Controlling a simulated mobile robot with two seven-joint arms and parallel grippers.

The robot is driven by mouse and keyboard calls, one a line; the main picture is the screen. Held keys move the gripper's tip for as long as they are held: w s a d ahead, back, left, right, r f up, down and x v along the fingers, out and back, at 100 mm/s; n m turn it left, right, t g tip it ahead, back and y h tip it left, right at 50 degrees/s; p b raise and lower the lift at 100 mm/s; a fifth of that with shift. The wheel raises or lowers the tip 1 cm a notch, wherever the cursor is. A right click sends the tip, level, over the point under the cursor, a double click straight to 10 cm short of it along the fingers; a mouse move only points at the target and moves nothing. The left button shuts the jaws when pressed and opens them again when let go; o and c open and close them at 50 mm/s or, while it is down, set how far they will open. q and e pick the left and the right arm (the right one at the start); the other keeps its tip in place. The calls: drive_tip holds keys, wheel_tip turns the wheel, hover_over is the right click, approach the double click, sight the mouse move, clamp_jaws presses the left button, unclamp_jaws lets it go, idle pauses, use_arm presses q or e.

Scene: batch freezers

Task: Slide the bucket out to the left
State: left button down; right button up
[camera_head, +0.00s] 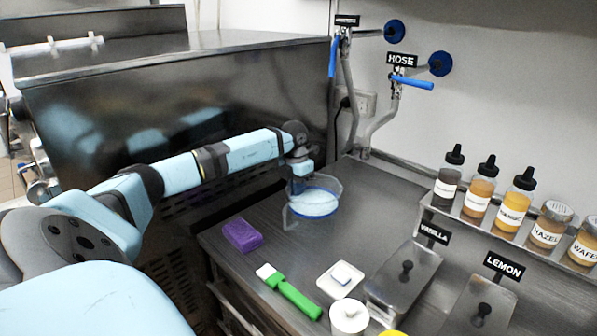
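The bucket (313,203) is a clear, round container with pale blue-white contents, standing near the back left corner of the dark counter. My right gripper is out of view.
A purple sponge (242,235), a green-handled brush (290,292) and a small white dish (341,280) lie on the counter. Metal lids (403,282), labelled bottles (480,190) and blue-handled taps (412,82) are to the right. A steel machine (170,100) stands behind my arm.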

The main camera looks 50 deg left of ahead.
use_arm(q)
drive_tip(key=c, duration=1.3)
unclamp_jaws()
drive_tip(key=shift+o, duration=0.2)
wheel_tip(320, 180, up, 14)
drive_tip(key=a, duration=0.1)
drive_tip(key=shift+f, duration=0.1)
